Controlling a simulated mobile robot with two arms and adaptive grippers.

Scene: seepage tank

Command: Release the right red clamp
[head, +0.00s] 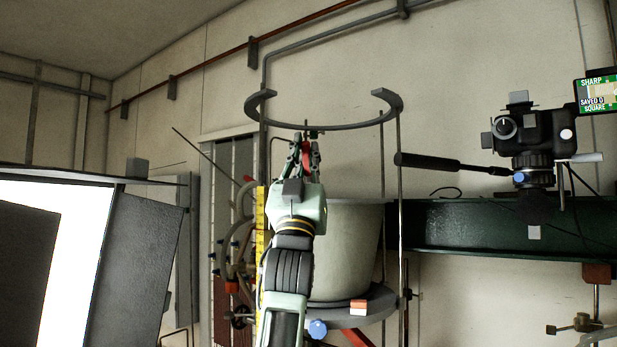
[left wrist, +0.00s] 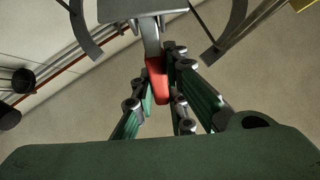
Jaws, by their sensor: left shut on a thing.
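My left gripper (head: 306,150) is raised in front of the pale cylindrical tank (head: 348,245), with its fingers up inside the line of the dark open ring (head: 330,126). A red clamp (head: 306,155) shows between its fingers. In the left wrist view the red clamp part (left wrist: 157,82) sits between the green-padded fingers of the left gripper (left wrist: 163,85), below a grey metal piece (left wrist: 150,35). The fingers are closed on it. My forearm hides the tank's left side. No second red clamp can be made out clearly. My right gripper is not in view.
A camera (head: 535,135) with a long handle stands on the right, near a dark green beam (head: 480,228). A bright lamp panel (head: 60,250) fills the lower left. Thin rods (head: 400,210) rise beside the tank. Tubes and a yellow scale (head: 262,210) are to its left.

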